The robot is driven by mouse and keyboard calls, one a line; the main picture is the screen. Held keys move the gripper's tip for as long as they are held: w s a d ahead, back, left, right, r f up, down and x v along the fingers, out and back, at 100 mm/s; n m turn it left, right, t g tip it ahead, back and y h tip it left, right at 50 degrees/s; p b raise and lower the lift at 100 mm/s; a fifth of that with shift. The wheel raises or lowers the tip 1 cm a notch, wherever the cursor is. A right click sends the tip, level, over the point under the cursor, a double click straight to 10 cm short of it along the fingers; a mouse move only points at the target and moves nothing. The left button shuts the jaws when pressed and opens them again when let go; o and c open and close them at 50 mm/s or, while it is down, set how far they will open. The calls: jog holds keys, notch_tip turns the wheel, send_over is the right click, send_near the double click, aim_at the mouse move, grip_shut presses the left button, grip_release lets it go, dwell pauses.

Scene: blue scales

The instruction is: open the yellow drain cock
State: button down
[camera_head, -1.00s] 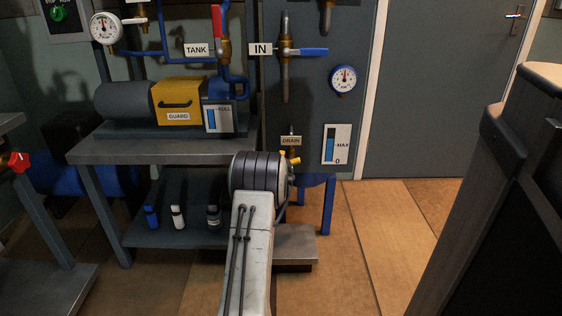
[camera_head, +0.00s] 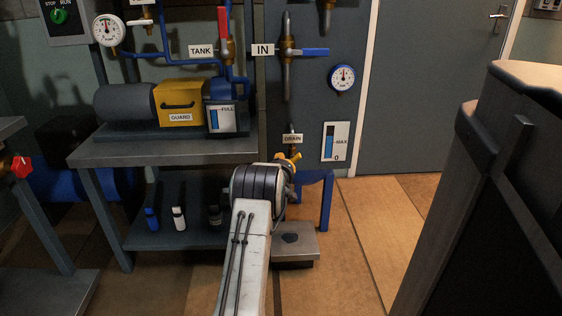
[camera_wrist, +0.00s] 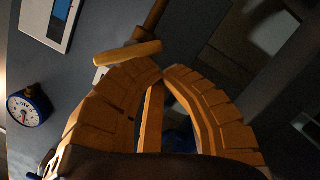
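The yellow drain cock handle (camera_wrist: 127,53) shows in the wrist view as a short bar lying crosswise below a copper-brown pipe (camera_wrist: 155,18). In the head view the DRAIN label (camera_head: 292,139) hangs below a small brass fitting on the grey panel, and my arm's end is just under it. My gripper (camera_wrist: 161,71) has orange-yellow segmented fingers, whose tips come together just below the bar in the wrist view. Nothing shows clearly between the tips, and I cannot tell whether they touch the bar. In the head view my gripper (camera_head: 289,160) is small and partly hidden by my wrist.
A blue stool (camera_head: 325,200) stands behind my arm, and a low grey step (camera_head: 296,250) is beside it. The pump bench (camera_head: 170,152) is to the left. The IN valve's blue lever (camera_head: 315,52) and a gauge (camera_head: 342,77) are above. A dark cabinet (camera_head: 500,190) fills the right.

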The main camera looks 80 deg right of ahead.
jog(key=shift+s+f, duration=0.1)
jog(key=shift+f, duration=0.95)
jog(key=shift+s+d+f, duration=0.15)
jog(key=shift+s+f, duration=0.15)
jog(key=shift+f, duration=0.2)
dwell(0.5)
